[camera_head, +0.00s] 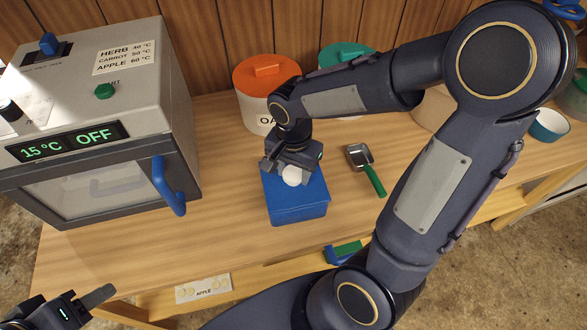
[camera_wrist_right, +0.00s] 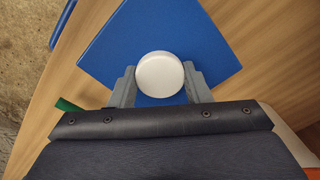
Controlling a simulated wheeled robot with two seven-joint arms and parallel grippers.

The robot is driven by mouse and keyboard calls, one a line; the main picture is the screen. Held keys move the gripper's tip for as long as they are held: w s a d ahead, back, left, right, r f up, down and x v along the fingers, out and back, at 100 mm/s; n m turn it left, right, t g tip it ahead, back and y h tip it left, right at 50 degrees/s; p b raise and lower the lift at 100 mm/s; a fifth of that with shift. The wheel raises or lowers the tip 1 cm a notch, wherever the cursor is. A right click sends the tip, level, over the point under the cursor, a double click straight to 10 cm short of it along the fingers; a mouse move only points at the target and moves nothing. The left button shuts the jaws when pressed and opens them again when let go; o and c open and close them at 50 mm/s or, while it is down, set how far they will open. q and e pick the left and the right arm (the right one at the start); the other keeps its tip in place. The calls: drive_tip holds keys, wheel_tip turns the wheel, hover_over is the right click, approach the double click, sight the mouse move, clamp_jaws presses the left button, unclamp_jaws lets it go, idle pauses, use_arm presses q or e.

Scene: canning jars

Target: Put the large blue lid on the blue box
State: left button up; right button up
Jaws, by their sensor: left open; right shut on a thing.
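The large blue lid (camera_head: 312,192) is a flat square with a round white knob (camera_head: 292,176). It lies over the blue box (camera_head: 300,214), whose front wall shows below it. I cannot tell whether lid and box are fully seated together. My right gripper (camera_head: 290,170) is shut on the white knob. In the right wrist view the knob (camera_wrist_right: 160,75) sits between the two fingers, with the blue lid (camera_wrist_right: 120,50) spread beyond. My left gripper (camera_head: 85,308) is open and empty at the bottom left, apart from the box.
A grey oven-like machine (camera_head: 90,110) with a blue handle stands at the left. An orange-lidded canister (camera_head: 255,115) and a green-lidded one (camera_head: 340,55) stand behind. A green-handled scoop (camera_head: 372,178) lies right of the box. Bare table (camera_head: 230,235) shows in front.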

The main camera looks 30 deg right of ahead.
drive_tip(key=shift+f, duration=0.3)
drive_tip(key=o, duration=1.1)
drive_tip(key=shift+c, duration=0.2)
wheel_tip(320, 180, up, 8)
drive_tip(key=shift+f, duration=0.1)
